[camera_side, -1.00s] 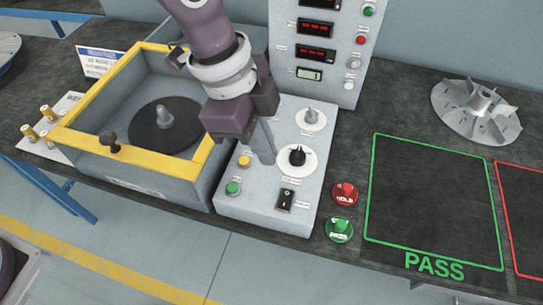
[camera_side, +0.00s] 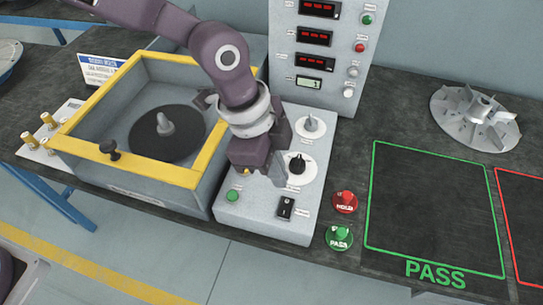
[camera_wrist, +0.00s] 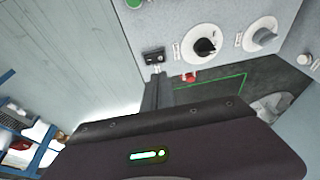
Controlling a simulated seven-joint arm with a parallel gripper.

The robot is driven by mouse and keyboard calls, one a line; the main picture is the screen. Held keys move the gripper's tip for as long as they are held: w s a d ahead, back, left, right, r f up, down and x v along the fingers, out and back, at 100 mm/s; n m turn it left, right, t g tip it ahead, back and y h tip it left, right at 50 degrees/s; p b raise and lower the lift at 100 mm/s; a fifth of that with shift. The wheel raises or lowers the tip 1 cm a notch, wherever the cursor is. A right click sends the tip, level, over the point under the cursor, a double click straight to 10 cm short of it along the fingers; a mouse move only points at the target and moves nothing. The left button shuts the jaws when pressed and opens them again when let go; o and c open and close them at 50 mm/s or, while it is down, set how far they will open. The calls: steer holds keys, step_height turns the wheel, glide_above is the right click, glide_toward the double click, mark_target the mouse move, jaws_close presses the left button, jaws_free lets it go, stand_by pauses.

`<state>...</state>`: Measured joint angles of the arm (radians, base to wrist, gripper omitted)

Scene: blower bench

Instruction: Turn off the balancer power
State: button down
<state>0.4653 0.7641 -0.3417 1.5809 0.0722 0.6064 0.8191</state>
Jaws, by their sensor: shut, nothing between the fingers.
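The balancer's control panel (camera_side: 262,222) is a grey sloped box in the middle of the side view. A black rocker switch (camera_side: 286,207) sits near its front right corner; it also shows in the wrist view (camera_wrist: 153,57), just beyond my fingertips. My gripper (camera_side: 279,182) is shut and empty, pointing down above the panel, up and left of the switch. In the side view a gap seems to remain between fingers and switch. A black knob (camera_side: 297,163) on a white dial is right of the fingers, and a grey knob (camera_side: 312,125) is behind it.
A green button (camera_side: 232,196) is on the panel's left. Red HOLD (camera_side: 345,201) and green PASS (camera_side: 339,237) knobs stand right of the panel. A display tower (camera_side: 318,50) rises behind. The yellow-framed balancer well (camera_side: 192,178) is left; a finned impeller (camera_side: 474,118) lies far right.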

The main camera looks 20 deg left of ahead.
mark_target(285, 208)
steer(key=x, duration=0.4)
steer(key=a+x, duration=0.1)
steer(key=x, duration=0.1)
steer(key=shift+f, duration=0.2)
steer(key=shift+w+f, duration=0.15)
steer(key=shift+f, duration=0.3)
steer(key=shift+f, duration=0.1)
steer(key=shift+f, duration=0.15)
steer(key=shift+s, duration=0.75)
steer(key=shift+r, duration=0.2)
steer(key=d+v, duration=0.1)
steer(key=v, duration=1.2)
steer(key=shift+r, duration=0.6)
